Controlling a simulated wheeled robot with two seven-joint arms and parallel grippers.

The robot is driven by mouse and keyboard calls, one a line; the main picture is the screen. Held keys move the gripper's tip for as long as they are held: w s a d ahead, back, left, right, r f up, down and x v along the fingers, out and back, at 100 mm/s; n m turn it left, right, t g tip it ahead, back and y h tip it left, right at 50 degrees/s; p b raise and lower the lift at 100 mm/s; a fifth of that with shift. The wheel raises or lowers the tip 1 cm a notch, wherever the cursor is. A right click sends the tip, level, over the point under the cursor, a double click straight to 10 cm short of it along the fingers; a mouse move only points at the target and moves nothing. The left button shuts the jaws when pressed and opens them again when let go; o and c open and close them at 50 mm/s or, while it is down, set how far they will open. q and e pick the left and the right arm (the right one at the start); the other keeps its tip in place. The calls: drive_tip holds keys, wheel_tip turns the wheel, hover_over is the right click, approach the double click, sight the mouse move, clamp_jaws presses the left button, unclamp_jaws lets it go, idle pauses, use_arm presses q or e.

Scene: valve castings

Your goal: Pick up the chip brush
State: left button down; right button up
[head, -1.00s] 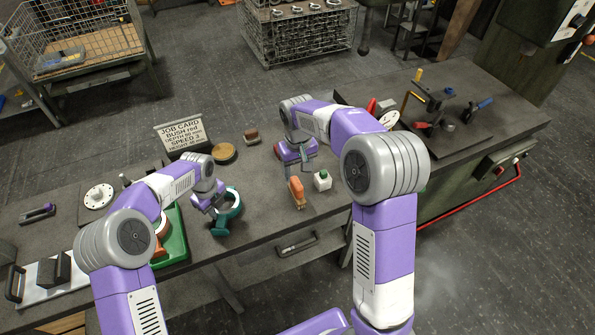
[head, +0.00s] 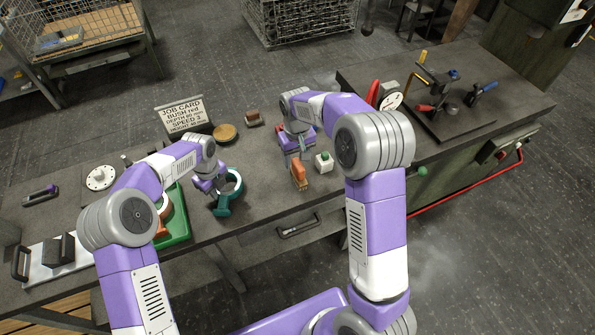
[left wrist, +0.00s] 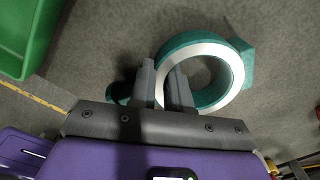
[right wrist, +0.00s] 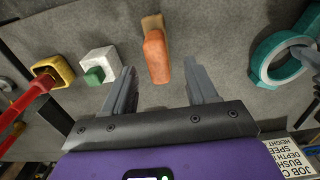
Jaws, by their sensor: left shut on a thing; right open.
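The chip brush (head: 299,174), with an orange handle and a tan end, lies on the bench near its front edge. My right gripper (head: 300,146) is open just behind and above it. In the right wrist view the brush (right wrist: 157,55) shows beyond and between the open fingertips (right wrist: 159,72), with nothing held. My left gripper (head: 212,188) is shut on the rim of a teal ring-shaped valve casting (head: 236,184), whose pale machined face shows in the left wrist view (left wrist: 235,72).
A white box with a green button (head: 324,162) stands close right of the brush. A green tray (head: 181,228) lies left of the casting. A job card (head: 183,115), a round tan disc (head: 225,133) and a brown block (head: 253,118) stand behind. Bare bench separates casting and brush.

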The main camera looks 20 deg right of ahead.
sight(298, 163)
drive_tip(key=shift+s+d+f, duration=0.1)
drive_tip(key=shift+d+f, duration=0.05)
drive_tip(key=shift+f, duration=2.5)
clamp_jaws()
